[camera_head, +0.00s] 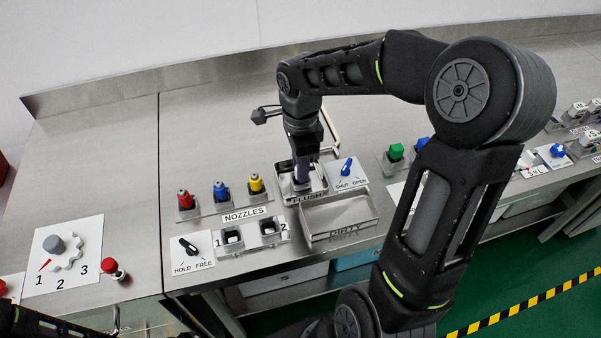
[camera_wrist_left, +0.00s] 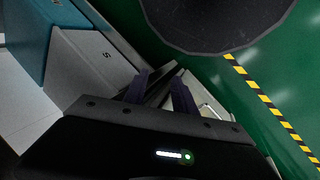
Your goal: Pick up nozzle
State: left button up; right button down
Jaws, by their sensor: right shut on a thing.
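A red nozzle (camera_head: 185,199), a blue nozzle (camera_head: 220,191) and a yellow nozzle (camera_head: 256,184) stand upright in a metal rack behind the NOZZLES label (camera_head: 245,215). My right gripper (camera_head: 302,180) points down into the FLUSH basin (camera_head: 318,184), to the right of the yellow nozzle. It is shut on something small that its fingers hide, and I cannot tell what. In the left wrist view my left gripper (camera_wrist_left: 159,75) has its purple fingers apart and empty, low near the bins.
In front are two numbered sockets (camera_head: 233,238), a HOLD/FREE switch (camera_head: 190,246) and the DIRTY tray (camera_head: 340,217). A SHUT/OPEN valve (camera_head: 346,167) sits right of the basin. A grey dial (camera_head: 57,245) is at left. My right arm covers the bench's middle right.

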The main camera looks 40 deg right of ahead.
jog(key=shift+r, duration=0.1)
dwell(0.4)
notch_tip(320, 180, up, 10)
jog(key=shift+f+b, duration=0.1)
jog(key=shift+b, duration=0.35)
pick_arm(q)
jog(key=shift+f, duration=0.4)
